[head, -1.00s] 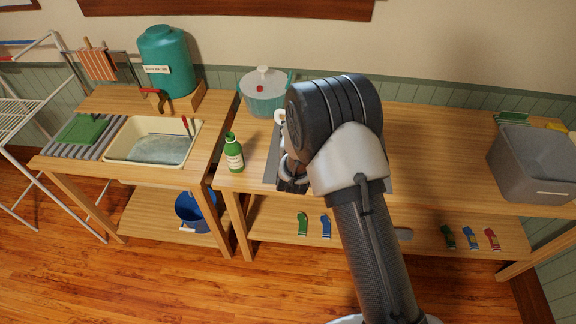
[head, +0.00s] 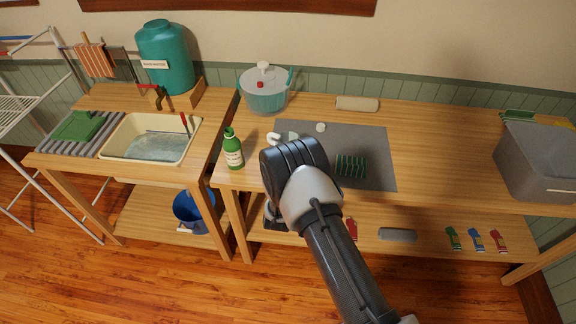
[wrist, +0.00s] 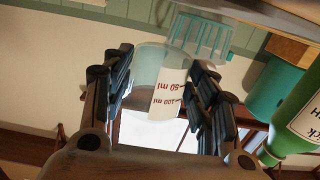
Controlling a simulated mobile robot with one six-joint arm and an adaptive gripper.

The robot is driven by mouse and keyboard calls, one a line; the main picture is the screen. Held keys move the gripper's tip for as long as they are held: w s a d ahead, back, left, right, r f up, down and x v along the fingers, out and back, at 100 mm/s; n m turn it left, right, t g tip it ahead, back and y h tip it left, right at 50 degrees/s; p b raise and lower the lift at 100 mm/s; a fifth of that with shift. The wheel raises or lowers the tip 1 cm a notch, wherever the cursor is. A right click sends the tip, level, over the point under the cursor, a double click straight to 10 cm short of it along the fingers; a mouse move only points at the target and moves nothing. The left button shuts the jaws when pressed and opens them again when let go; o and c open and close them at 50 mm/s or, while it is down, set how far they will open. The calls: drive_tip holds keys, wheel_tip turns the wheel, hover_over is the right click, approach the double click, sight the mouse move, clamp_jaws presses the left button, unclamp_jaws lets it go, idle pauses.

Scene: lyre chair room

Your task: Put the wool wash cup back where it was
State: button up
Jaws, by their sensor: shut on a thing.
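The wool wash cup (wrist: 168,92) is a clear measuring cup with a pale strip and red ml marks. In the wrist view it stands between the two dark fingers of my gripper (wrist: 162,72), which is shut on it. In the head view my gripper (head: 276,219) is low at the front edge of the workbench (head: 440,150), left of my arm, and the cup cannot be made out there. A green bottle (head: 233,152) with a white label stands at the bench's left front. It also shows at the right of the wrist view (wrist: 300,118).
A grey mat (head: 375,143) carries a green ribbed piece (head: 351,166) and small pale items (head: 320,127). A grey tub (head: 537,165) stands right. The bench between mat and tub is clear.

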drive_tip(key=shift+f+b, duration=0.7)
drive_tip(key=shift+f, duration=1.55)
drive_tip(key=shift+f, duration=0.2)
drive_tip(key=o, duration=1.2)
drive_tip(key=shift+r, duration=0.1)
drive_tip(key=shift+s+r, duration=0.15)
drive_tip(key=s+p, duration=0.3)
drive_tip(key=s, duration=0.8)
drive_tip(key=shift+s+a, duration=0.2)
drive_tip(key=shift+s, duration=0.2)
